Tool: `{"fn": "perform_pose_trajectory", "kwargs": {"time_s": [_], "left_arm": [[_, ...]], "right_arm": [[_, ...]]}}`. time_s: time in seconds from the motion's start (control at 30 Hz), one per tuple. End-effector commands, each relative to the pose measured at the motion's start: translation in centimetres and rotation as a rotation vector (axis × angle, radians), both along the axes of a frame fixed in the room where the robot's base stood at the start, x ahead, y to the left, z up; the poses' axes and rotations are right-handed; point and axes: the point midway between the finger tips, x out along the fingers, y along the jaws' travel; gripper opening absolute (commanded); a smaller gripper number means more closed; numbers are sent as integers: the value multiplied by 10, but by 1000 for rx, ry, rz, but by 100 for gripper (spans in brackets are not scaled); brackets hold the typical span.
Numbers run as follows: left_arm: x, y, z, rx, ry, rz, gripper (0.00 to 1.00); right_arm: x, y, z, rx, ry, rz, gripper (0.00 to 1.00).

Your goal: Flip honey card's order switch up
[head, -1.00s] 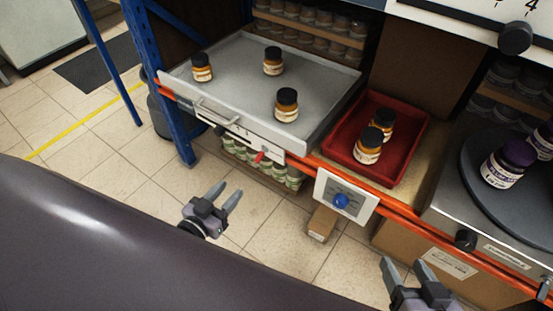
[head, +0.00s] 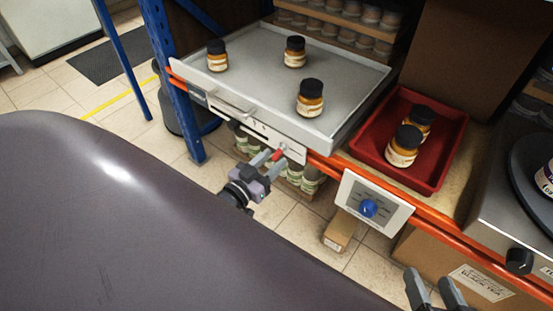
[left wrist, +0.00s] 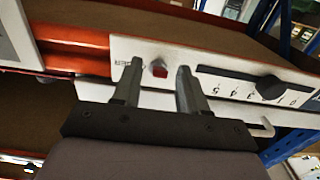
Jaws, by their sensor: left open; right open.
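My left gripper (head: 269,159) is open just in front of the switch. In the left wrist view the red switch (left wrist: 159,69) shows between the open fingertips (left wrist: 159,73), with a gap on both sides. I cannot tell if a finger touches it, or which way it is set. The card (left wrist: 215,62) also has a black slider knob (left wrist: 270,88). My right gripper (head: 432,280) is open and empty at lower right.
The grey tray (head: 345,80) holds three amber jars. A red bin (head: 450,160) with two jars stands to the right. Below it is a white panel with a blue knob (head: 369,208). A blue post (head: 177,100) stands left. Orange rails (head: 330,163) run along the front.

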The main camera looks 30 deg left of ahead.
Motion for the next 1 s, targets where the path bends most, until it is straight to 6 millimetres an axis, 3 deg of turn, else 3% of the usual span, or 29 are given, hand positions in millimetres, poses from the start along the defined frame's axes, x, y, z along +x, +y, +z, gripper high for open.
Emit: {"fn": "perform_pose_trajectory", "kwargs": {"time_s": [0.2, 0.5, 0.53, 0.6, 0.67, 1.0], "left_arm": [[19, -2, -1, 0, 0, 0, 43], [22, -2, 0, 0, 1, 0, 43], [22, -2, 0, 0, 1, 0, 39], [22, -2, 0, 0, 1, 0, 16], [22, -2, 0, 0, 1, 0, 0], [21, -1, 3, 1, 17, 0, 0]], "right_arm": [[2, 5, -2, 34, 0, 10, 61], [2, 6, -1, 39, 2, 12, 61], [2, 6, -1, 39, 2, 12, 61], [2, 6, -1, 39, 2, 12, 61], [2, 6, -1, 39, 2, 12, 61], [3, 4, 6, 19, -8, 7, 61]]}}
